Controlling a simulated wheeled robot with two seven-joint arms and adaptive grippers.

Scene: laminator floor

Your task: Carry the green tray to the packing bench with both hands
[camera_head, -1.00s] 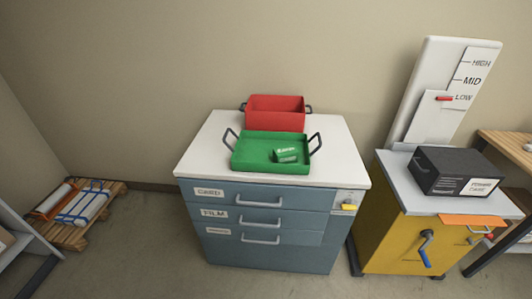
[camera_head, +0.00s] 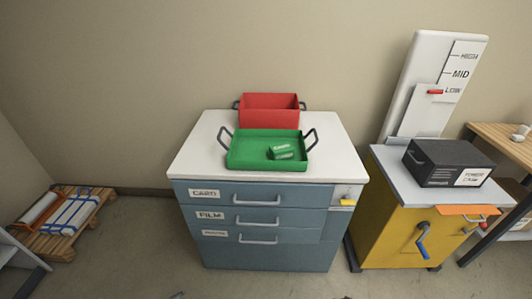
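The green tray (camera_head: 245,157) sits on the white top of a blue drawer cabinet, near its front edge. It has a dark handle on each side, the left handle (camera_head: 224,137) and the right handle (camera_head: 311,138). A small green box (camera_head: 284,152) with white lettering lies in the tray. A red tray (camera_head: 269,108) with dark side handles stands right behind it. No packing bench can be made out for certain. Neither gripper can be made out; only small dark tips show at the bottom edge, too little to identify.
The cabinet (camera_head: 258,220) has drawers labelled card and film. A yellow machine (camera_head: 390,225) with a blue crank and a black box (camera_head: 447,163) stands at right. A wooden table (camera_head: 500,143) is at the far right, a pallet with rolls (camera_head: 62,222) at left. Floor between pallet and cabinet is clear.

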